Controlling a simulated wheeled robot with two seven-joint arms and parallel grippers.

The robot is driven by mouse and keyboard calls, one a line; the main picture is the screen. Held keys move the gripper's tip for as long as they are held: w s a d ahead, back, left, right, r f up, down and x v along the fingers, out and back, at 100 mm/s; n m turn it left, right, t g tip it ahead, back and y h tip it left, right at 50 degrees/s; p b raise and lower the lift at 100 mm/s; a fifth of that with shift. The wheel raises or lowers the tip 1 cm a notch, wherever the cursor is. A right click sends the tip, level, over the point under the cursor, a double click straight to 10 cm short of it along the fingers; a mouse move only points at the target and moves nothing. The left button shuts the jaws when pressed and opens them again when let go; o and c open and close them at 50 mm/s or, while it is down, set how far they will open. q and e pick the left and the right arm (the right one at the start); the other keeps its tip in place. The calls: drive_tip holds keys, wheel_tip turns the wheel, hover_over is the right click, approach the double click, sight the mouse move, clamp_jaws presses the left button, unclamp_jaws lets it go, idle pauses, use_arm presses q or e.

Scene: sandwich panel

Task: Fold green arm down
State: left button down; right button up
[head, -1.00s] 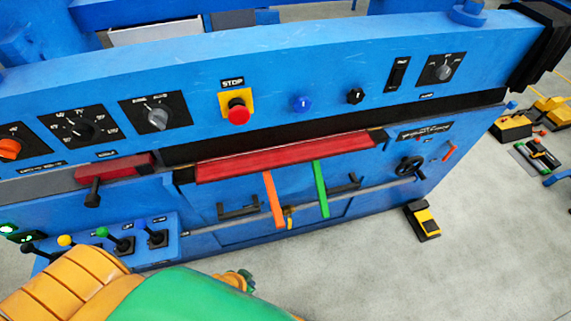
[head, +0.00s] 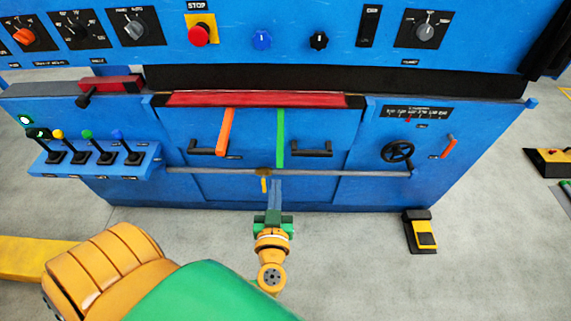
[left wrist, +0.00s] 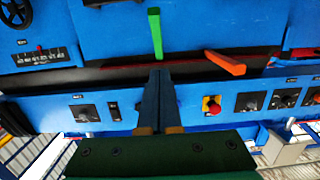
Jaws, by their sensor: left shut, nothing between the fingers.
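The green arm (head: 280,138) is a thin bar that runs from the dark edge strip under the red bar (head: 255,99) down the picture. In the left wrist view the green arm (left wrist: 155,33) shows beyond my fingertips, nearly in line with them; I cannot tell the gap in depth. My left gripper (head: 274,183) is shut and empty, below the free end of the green arm in the head view. Its closed fingers (left wrist: 160,73) point at the panel in the left wrist view. My right gripper is not in view.
An orange arm (head: 225,132) is left of the green one. Black handles (head: 312,149), a horizontal rail (head: 340,173) and a handwheel (head: 397,152) are on the blue front. A foot pedal (head: 421,232) stands on the floor at right. Small levers (head: 104,153) stand at left.

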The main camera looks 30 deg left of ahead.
use_arm(q)
drive_tip(key=b, duration=0.1)
approach(280, 150)
wheel_tip(280, 150, up, 2)
drive_tip(key=w+a, duration=0.1)
drive_tip(key=w, duration=0.1)
drive_tip(key=w+a+f+b, duration=0.1)
drive_tip(key=w+f+b, duration=0.1)
drive_tip(key=b, duration=0.1)
drive_tip(key=shift+w+a+f, duration=0.1)
drive_tip(key=shift+a+f, duration=0.15)
drive_tip(key=shift+a, duration=0.15)
drive_tip(key=shift+w+a+f, duration=0.2)
drive_tip(key=shift+w, duration=0.1)
